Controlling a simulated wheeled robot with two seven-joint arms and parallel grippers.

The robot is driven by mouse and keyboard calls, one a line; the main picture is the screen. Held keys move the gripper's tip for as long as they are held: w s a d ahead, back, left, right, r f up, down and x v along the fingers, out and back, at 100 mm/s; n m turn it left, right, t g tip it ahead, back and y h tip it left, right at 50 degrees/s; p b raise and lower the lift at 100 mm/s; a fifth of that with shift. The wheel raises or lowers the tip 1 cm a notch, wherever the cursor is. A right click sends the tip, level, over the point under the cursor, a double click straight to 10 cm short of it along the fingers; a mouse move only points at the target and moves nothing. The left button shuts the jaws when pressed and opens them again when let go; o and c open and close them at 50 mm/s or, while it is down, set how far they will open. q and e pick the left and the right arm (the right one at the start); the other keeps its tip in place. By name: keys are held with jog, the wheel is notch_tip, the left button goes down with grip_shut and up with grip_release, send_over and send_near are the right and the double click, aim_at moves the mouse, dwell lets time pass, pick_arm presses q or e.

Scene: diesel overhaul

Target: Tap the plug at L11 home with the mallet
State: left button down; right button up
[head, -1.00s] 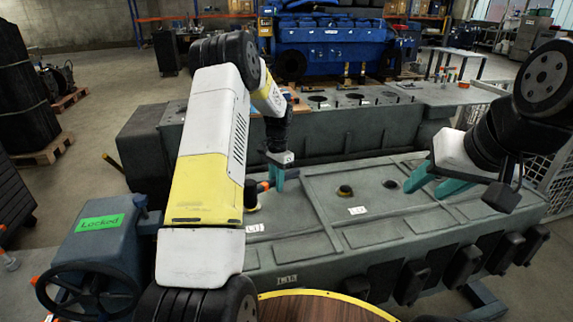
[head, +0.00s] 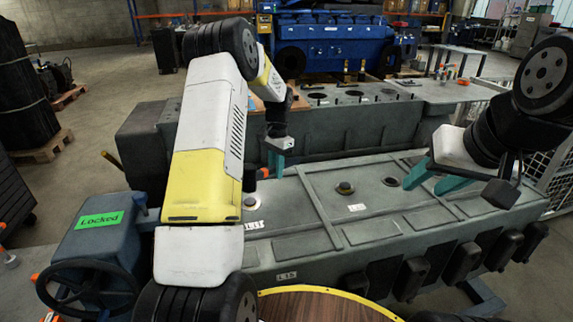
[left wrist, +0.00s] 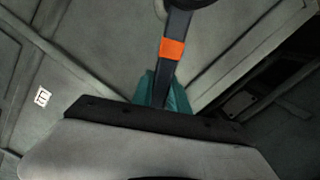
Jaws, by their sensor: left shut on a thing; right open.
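My left gripper (head: 275,168) is shut on the mallet (left wrist: 172,50), which has a dark handle with an orange band. In the left wrist view, the mallet's dark head is cut off at the top edge. In the head view, my left arm hides much of the mallet. Two dark plugs show on the grey block (head: 390,220): one plug (head: 345,188) near the middle, another plug (head: 250,203) beside my left arm. The labels are too small to tell surely which is L11. The gripper is above the block, behind the left plug. My right gripper (head: 432,182) is open and empty above the block's right part.
An open hole (head: 391,182) lies right of the middle plug. A raised grey block with round openings (head: 355,96) stands behind. A blue housing with a green "Locked" sign (head: 100,220) and handwheel (head: 88,290) stands at left. A round wooden top (head: 315,307) is in front.

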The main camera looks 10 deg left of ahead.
aim_at(276, 190)
pick_arm(q)
jog(key=shift+s+a+r+t+h, duration=0.15)
jog(key=shift+r+t+h, duration=0.2)
jog(key=shift+r, duration=0.25)
notch_tip(276, 190, down, 6)
jog(key=shift+f, duration=0.15)
jog(key=shift+r, duration=0.2)
jog(key=shift+w+d+r, duration=0.1)
jog(key=shift+r, duration=1)
jog(key=shift+w+d+r, duration=0.1)
jog(key=shift+r, duration=0.95)
